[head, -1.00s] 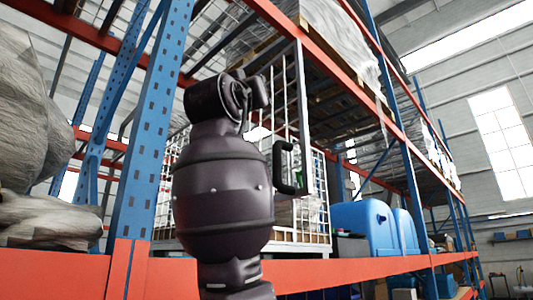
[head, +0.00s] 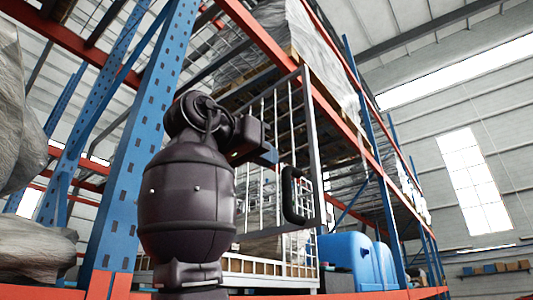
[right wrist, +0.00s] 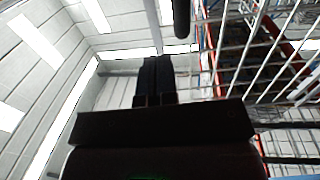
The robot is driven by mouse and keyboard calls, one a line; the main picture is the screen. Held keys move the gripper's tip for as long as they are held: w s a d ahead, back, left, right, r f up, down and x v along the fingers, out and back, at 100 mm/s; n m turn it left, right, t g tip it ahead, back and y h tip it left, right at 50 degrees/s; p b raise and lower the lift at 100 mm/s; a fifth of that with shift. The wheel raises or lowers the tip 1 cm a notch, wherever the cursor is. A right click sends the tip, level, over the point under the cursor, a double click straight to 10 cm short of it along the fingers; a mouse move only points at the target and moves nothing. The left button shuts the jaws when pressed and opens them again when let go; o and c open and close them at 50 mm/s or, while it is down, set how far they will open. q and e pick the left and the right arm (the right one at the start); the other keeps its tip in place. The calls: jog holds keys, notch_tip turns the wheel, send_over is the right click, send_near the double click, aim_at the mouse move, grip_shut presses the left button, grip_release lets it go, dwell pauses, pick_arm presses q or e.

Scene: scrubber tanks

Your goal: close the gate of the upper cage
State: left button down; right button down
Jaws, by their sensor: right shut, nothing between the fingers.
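The gate (head: 311,150) of the upper cage is a pale metal frame with white wire bars. It appears to stand swung out from the cage (head: 270,265), whose lower wire side shows behind it on the rack. A black loop handle (head: 293,195) sits near the gate's free edge. My right gripper (head: 268,153) is shut and empty, left of the gate's free edge and above the handle in the head view. In the right wrist view its fingers (right wrist: 154,75) are together, with a dark bar, likely the handle (right wrist: 181,18), ahead and the gate bars (right wrist: 265,50) to the right. My left gripper is out of view.
A blue rack upright (head: 135,150) stands to the left and an orange beam (head: 275,48) runs above the gate. Blue tanks (head: 350,262) sit on the shelf to the right. Wrapped goods (head: 35,250) are at far left. Open air lies right of the gate.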

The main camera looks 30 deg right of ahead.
aim_at(311, 175)
jog(key=p+x, duration=0.2)
jog(key=x, duration=0.9)
jog(key=shift+d, duration=0.1)
jog(key=shift+s+d, duration=0.15)
